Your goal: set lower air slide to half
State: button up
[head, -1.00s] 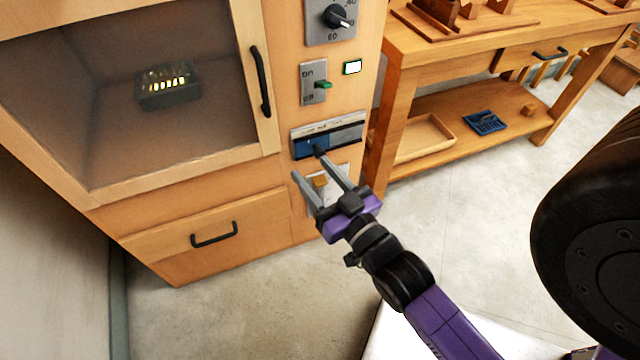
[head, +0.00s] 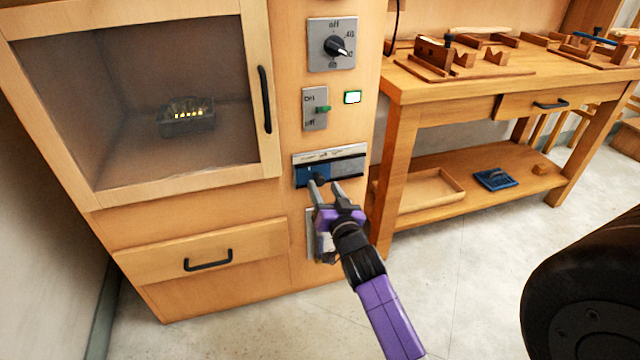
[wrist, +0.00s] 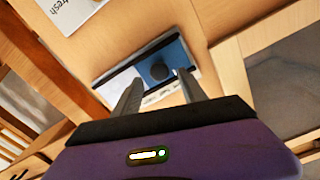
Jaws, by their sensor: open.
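The slide panel (head: 345,165) is a wide plate on the cabinet front, blue at left and grey at right, with a pale strip along its top. Its dark knob (head: 319,180) stands in the blue part, left of the panel's middle. My gripper (head: 325,184) is open, with its fingertips at the panel's lower edge around the knob. In the wrist view the knob (wrist: 159,71) shows between the two fingers (wrist: 158,85), with gaps on both sides. I cannot tell whether the tips reach past the knob. The strip's markings are too small to read.
A workbench (head: 400,95) stands at right.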

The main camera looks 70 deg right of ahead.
aim_at(321, 181)
jog(key=shift+x, duration=2.05)
jog(key=shift+c, duration=0.4)
grip_shut()
